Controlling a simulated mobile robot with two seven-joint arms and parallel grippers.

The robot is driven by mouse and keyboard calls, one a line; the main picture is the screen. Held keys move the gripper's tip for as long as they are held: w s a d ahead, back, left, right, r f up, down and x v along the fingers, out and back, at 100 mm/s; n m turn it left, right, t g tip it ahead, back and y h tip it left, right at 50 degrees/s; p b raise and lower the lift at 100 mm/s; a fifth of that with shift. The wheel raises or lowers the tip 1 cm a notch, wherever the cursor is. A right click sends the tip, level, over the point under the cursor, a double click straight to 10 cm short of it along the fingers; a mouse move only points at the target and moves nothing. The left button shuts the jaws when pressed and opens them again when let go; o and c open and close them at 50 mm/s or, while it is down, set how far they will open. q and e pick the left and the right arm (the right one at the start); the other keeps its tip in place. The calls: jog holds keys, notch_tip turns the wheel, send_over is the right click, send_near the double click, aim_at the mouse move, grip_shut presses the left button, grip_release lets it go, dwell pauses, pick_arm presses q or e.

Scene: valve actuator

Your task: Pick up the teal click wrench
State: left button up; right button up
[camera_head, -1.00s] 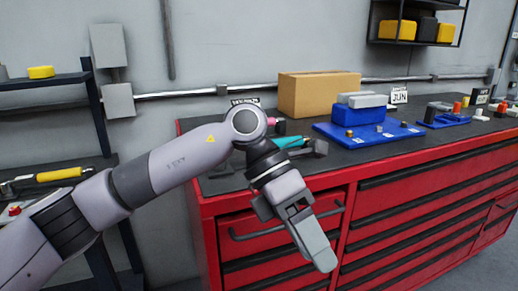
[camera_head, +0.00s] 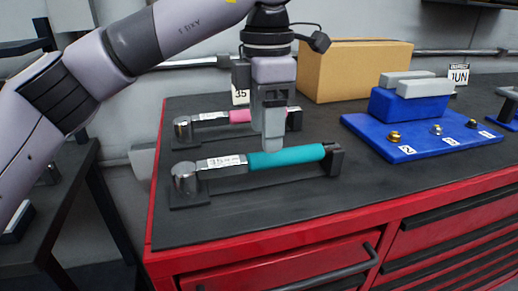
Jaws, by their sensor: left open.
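The teal click wrench (camera_head: 292,157) lies on a black stand at the near left of the dark bench top. Its silver head points left and its teal grip points right. My left gripper (camera_head: 272,143) points down from above, with its fingertips at the inner end of the teal grip, overlapping it in the picture. The gripper is open; the view is side-on, so I cannot tell whether the fingers straddle the grip. A pink-handled click wrench (camera_head: 241,116) lies behind on its own stand, partly hidden by the gripper. My right gripper is not in view.
A cardboard box (camera_head: 350,72) stands behind the wrenches. A blue board (camera_head: 405,150) with small brass and silver parts and a blue block (camera_head: 410,104) sit to the right. The bench's red front edge (camera_head: 235,240) is near. The black top between wrench and board is clear.

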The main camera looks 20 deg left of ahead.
aim_at(262, 153)
pick_arm(q)
jog(key=shift+a+f, duration=0.2)
jog(key=shift+f, duration=1.55)
jog(key=shift+a+f, duration=0.15)
jog(key=shift+f, duration=1.6)
jog(key=shift+r, duration=0.1)
grip_shut()
